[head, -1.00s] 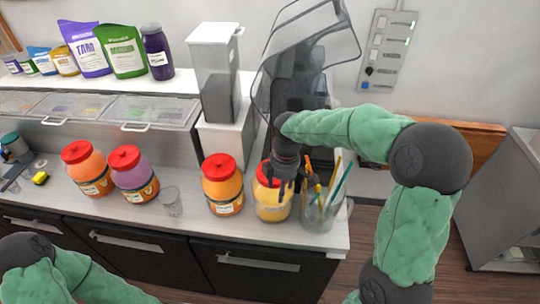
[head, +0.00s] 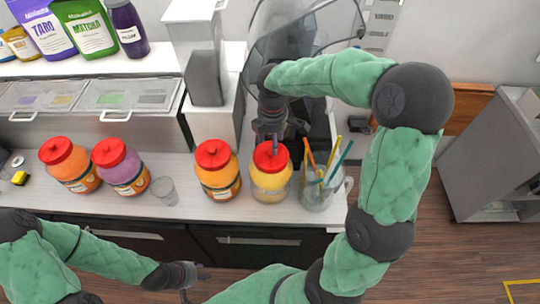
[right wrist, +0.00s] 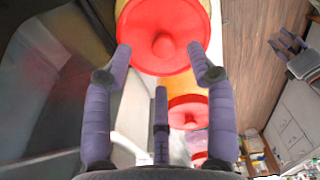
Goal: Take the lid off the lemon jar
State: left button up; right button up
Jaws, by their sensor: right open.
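The lemon jar (head: 270,177) is a clear jar of yellow filling at the right end of the row on the counter. Its red lid (head: 272,155) is on top; the lid also shows large in the right wrist view (right wrist: 162,38). My right gripper (head: 273,140) is open and empty at the back side of this lid, fingers pointing toward it. In the right wrist view its fingers (right wrist: 160,68) are spread, with the lid beyond their tips; contact cannot be told. My left gripper (head: 198,279) is low in front of the counter, its fingers apart and empty.
An orange jar (head: 217,178) stands close left of the lemon jar, and a glass mug with straws (head: 322,190) close right. A small empty glass (head: 164,191) and two more jars stand further left. A dark machine with a clear cover (head: 300,45) is behind.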

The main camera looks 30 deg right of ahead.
aim_at(271, 151)
jog(key=f, duration=0.4)
jog(key=shift+a+f+p, duration=0.25)
jog(key=shift+f+p, duration=0.05)
jog(key=shift+f, duration=0.1)
jog(key=shift+s+r, duration=0.1)
jog(key=shift+s, duration=0.05)
jog(key=shift+c, duration=0.6)
grip_shut()
